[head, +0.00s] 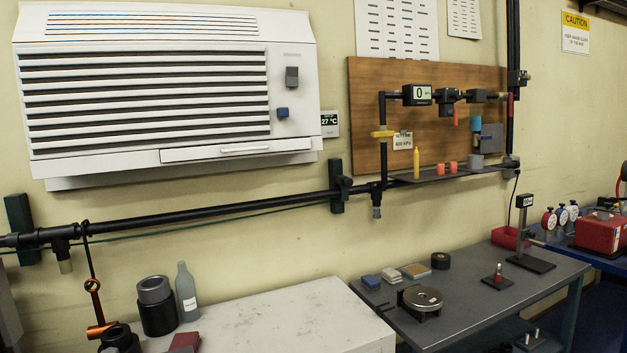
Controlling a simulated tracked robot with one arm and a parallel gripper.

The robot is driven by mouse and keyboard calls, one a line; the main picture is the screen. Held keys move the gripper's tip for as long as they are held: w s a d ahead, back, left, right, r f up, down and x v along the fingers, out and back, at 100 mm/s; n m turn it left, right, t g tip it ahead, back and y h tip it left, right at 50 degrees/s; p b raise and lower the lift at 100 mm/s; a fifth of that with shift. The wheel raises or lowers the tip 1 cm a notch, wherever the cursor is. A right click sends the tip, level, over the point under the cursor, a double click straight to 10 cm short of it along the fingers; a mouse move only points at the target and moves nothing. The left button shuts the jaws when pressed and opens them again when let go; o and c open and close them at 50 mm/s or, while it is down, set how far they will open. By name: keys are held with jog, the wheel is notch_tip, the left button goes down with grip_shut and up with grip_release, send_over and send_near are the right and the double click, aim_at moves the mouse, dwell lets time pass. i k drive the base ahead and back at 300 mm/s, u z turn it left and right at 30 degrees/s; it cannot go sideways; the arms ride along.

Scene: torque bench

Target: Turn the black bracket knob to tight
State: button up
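A black bracket (337,187) on the wall holds the long black pipe, left of the wooden board. A small dark knob-like part (345,184) sits on its front. It is too small to tell how tight it is. Other dark fittings show on the upright pipe at the right, one near its upper part (517,78) and one lower down (511,163). I cannot tell for sure which of these is the black bracket knob. My gripper is not in view, and nothing is seen touching these parts.
A white wall unit (165,95) hangs at upper left. Below stand a pale bench (290,318) and a grey table (465,300) with small parts. A narrow shelf (435,177) with a yellow bottle (416,163) juts from the wooden board (365,110).

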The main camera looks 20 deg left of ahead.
aim_at(347, 182)
jog(key=u, duration=0.1)
jog(key=i, duration=0.6)
jog(key=u, duration=0.2)
jog(key=k, duration=0.45)
jog(key=z, duration=0.85)
jog(key=i, duration=1.7)
jog(key=u, duration=0.65)
